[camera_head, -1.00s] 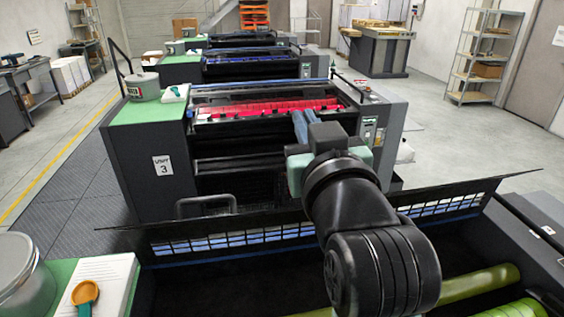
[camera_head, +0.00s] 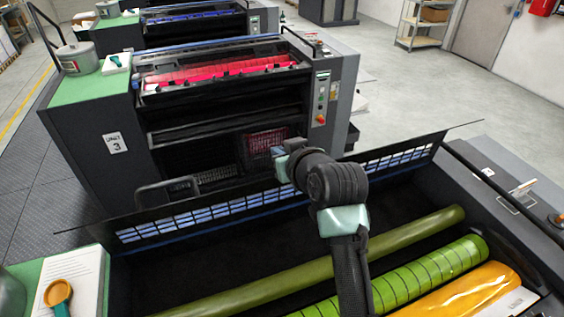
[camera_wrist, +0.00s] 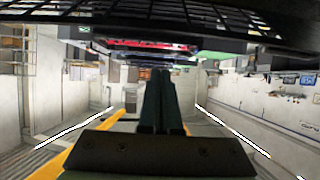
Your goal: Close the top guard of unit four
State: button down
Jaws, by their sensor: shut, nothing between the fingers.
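The near unit stands open in the head view, with green and orange rollers (camera_head: 440,272) inside. No number shows on it; the unit behind it reads 3. Its top guard (camera_head: 215,212), a long dark panel with a row of slots, stands raised at the far side. My arm reaches across the rollers and over the guard's middle. My gripper (camera_head: 279,153) is at or just beyond the guard's upper edge; I cannot tell if they touch. In the wrist view my gripper (camera_wrist: 160,88) has its fingers together and empty, with the dark guard (camera_wrist: 215,15) across the top.
Unit 3 (camera_head: 90,170) stands close beyond the guard, with red rollers on top. A notepad with an orange scoop (camera_head: 58,292) lies on the near unit's green left top. A control side (camera_head: 525,205) is at right. Open floor (camera_head: 400,90) lies at the back right.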

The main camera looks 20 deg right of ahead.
jog(key=shift+w+f, duration=0.15)
jog(key=shift+w, duration=0.5)
jog(key=shift+f+p, duration=0.35)
jog(key=shift+p, duration=0.2)
jog(key=s+f+p, duration=0.1)
jog(key=s+f, duration=0.1)
jog(key=shift+s+f+p, duration=0.25)
jog(key=shift+f+p, duration=0.05)
jog(key=shift+f, duration=0.1)
